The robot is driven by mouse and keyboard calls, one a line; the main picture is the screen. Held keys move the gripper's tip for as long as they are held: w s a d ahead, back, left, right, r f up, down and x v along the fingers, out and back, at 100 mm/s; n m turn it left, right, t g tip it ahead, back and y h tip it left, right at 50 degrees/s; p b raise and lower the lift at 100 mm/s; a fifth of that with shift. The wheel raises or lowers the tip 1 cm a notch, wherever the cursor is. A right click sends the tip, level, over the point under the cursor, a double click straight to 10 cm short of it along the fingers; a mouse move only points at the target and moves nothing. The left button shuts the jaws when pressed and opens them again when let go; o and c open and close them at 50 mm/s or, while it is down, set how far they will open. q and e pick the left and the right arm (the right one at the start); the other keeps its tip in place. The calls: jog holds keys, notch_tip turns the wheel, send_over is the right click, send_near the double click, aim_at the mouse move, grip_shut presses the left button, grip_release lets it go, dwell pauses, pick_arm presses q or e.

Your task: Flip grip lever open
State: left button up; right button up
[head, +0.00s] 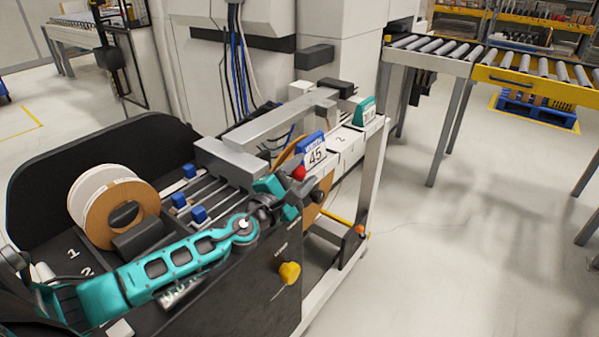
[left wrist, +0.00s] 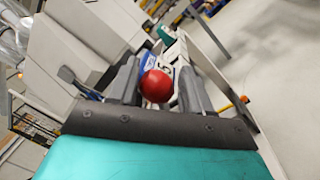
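A red ball-shaped knob (head: 298,173), likely the end of the grip lever, stands at the edge of the edge-banding machine, beside the blue "45" sign (head: 314,151). My left gripper (head: 310,190) is right at this knob. In the left wrist view the red knob (left wrist: 156,86) shows between the two spread fingers of my left gripper (left wrist: 158,92), with a narrow gap at the right finger. Contact with the knob cannot be told. The lever's shaft is hidden. My right gripper is out of view.
Blue blocks (head: 179,200) sit on rails behind my arm. A yellow knob (head: 289,273) is on the front panel. Roller conveyors (head: 440,48) stand at back right; the floor at right is clear.

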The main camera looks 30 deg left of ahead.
pick_arm(q)
jog(key=shift+o, duration=0.6)
jog(key=shift+s, duration=0.2)
jog(key=s+f+b, duration=0.1)
jog(key=s, duration=1.1)
jog(key=shift+s+a, duration=0.2)
jog(key=shift+a, duration=0.05)
jog(key=shift+f, duration=0.15)
